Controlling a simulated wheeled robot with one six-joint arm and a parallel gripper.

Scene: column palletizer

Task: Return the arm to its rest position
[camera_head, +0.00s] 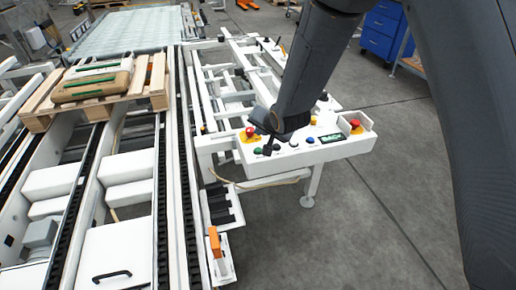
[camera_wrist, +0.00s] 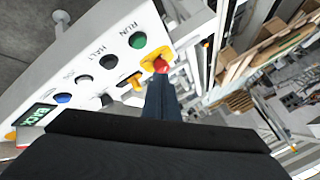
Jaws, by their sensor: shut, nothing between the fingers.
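My arm reaches down from the top of the head view over a white control panel (camera_head: 300,155). My gripper (camera_head: 266,143) is dark and shut, with nothing held, at the panel's left part. In the wrist view my gripper (camera_wrist: 160,82) points at a red button (camera_wrist: 161,65) on a yellow base. I cannot tell whether the tip touches the button. The panel (camera_wrist: 95,40) also carries a green button (camera_wrist: 138,40) marked RUN and a black button (camera_wrist: 108,61) marked HALT. A yellow switch (camera_wrist: 135,80) and a blue button (camera_wrist: 63,98) sit nearby.
A second red button (camera_head: 355,125) stands at the panel's right end. A blue cabinet (camera_head: 382,30) stands at the back right. The floor right of the panel is clear.

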